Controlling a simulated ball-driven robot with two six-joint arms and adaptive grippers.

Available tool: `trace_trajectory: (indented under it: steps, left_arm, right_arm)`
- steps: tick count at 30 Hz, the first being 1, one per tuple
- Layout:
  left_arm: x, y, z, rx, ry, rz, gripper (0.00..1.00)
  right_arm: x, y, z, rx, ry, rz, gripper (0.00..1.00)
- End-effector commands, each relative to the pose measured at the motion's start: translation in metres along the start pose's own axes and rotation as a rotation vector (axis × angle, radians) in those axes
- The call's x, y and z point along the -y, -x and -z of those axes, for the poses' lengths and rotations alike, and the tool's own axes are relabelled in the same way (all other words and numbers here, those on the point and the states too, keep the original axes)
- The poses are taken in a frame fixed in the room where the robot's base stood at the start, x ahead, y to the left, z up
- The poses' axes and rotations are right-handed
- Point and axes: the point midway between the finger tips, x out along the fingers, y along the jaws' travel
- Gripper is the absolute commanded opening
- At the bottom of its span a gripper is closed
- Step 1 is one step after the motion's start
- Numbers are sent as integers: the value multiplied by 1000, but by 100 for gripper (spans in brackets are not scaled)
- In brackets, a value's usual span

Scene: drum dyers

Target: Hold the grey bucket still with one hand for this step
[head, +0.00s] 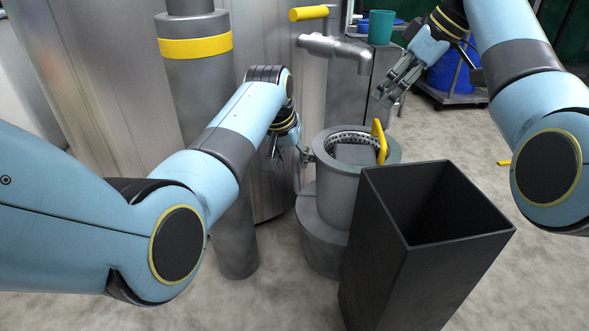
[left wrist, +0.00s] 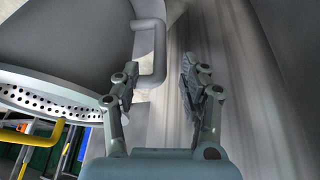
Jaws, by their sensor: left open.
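The grey bucket (head: 335,190) stands upright on a round grey base, left of and behind a black bin. A perforated metal insert with a yellow handle (head: 380,141) sits inside its rim. My left gripper (head: 288,152) is at the bucket's left side, by its grey side handle (head: 296,172). In the left wrist view the open fingers (left wrist: 158,78) point toward the side handle (left wrist: 157,50), whose near end shows between the fingertips; I cannot tell whether they touch it. The bucket wall (left wrist: 70,35) fills the upper left. My right gripper (head: 385,95) hangs above and right of the bucket, apparently empty.
The tall black bin (head: 400,275) stands close in front of the bucket. A tap with a yellow lever (head: 309,13) is above and behind. A grey post (head: 238,220) stands left. A green cup (head: 381,27) is at the back.

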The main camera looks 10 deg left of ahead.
Motion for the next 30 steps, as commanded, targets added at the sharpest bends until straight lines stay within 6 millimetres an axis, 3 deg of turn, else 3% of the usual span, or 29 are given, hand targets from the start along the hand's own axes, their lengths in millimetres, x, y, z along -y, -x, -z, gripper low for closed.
trace_trajectory:
  steps: [6,12,18,28,30]
  left_arm:
    - [0,-42,0,3,-1,0,44]
    - [0,-66,1,1,0,1,44]
    - [0,-77,0,0,0,0,44]
    - [0,-78,0,-1,1,0,44]
    - [0,-78,0,-1,1,0,35]
  right_arm:
    - [0,0,0,0,0,0,38]
    - [0,0,0,0,0,0,38]
    - [0,0,0,0,0,0,38]
    - [0,0,0,0,0,0,38]
    - [0,0,0,0,0,0,38]
